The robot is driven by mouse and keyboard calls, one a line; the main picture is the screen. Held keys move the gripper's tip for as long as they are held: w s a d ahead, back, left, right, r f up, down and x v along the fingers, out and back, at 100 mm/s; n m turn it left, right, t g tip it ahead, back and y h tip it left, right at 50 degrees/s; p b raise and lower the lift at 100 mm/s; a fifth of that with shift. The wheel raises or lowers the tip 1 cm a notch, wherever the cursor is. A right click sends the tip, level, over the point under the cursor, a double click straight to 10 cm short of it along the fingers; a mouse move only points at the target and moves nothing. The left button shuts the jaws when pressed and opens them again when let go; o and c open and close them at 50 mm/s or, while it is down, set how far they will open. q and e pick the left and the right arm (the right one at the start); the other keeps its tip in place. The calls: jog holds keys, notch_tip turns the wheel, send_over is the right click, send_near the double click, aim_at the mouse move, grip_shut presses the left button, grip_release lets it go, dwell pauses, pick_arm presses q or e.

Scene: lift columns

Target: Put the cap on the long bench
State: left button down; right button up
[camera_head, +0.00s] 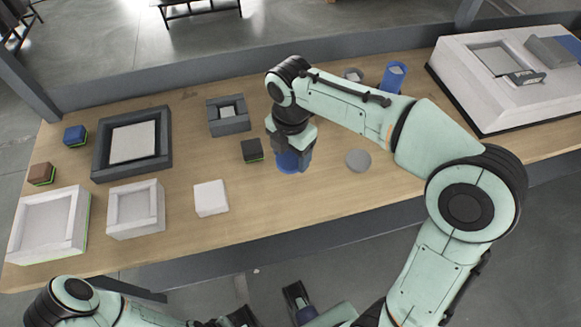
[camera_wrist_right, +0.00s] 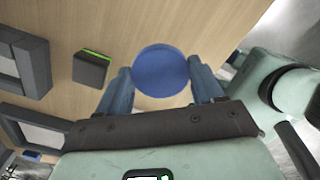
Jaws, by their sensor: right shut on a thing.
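A blue round piece (camera_head: 288,161), which looks like the cap, is between the fingers of my right gripper (camera_head: 292,150). In the right wrist view, its flat blue round face (camera_wrist_right: 161,70) shows between the two fingers (camera_wrist_right: 162,88), and the gripper is shut on it. The piece is over the middle of the long wooden bench (camera_head: 325,190); I cannot tell whether it touches the top. Part of it is hidden by the gripper. My left arm shows at the bottom left; dark parts at the bottom middle may be its gripper, its state unclear.
A dark block (camera_head: 252,150) is just left of the held piece, and a grey disc (camera_head: 358,160) lies to its right. A blue cylinder (camera_head: 394,78) stands behind my right arm. Frames and trays fill the left; a large white box (camera_head: 460,85) is at the right.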

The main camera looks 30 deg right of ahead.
aim_at(291, 167)
jog(key=shift+f+b, duration=0.45)
jog(key=shift+f, duration=2.3)
jog(key=shift+f, duration=0.15)
jog(key=o, duration=1.3)
jog(key=shift+c, duration=0.2)
notch_tip(291, 167, up, 12)
jog(key=p, duration=0.2)
jog(key=shift+r+p, duration=0.2)
jog(key=shift+p, duration=0.1)
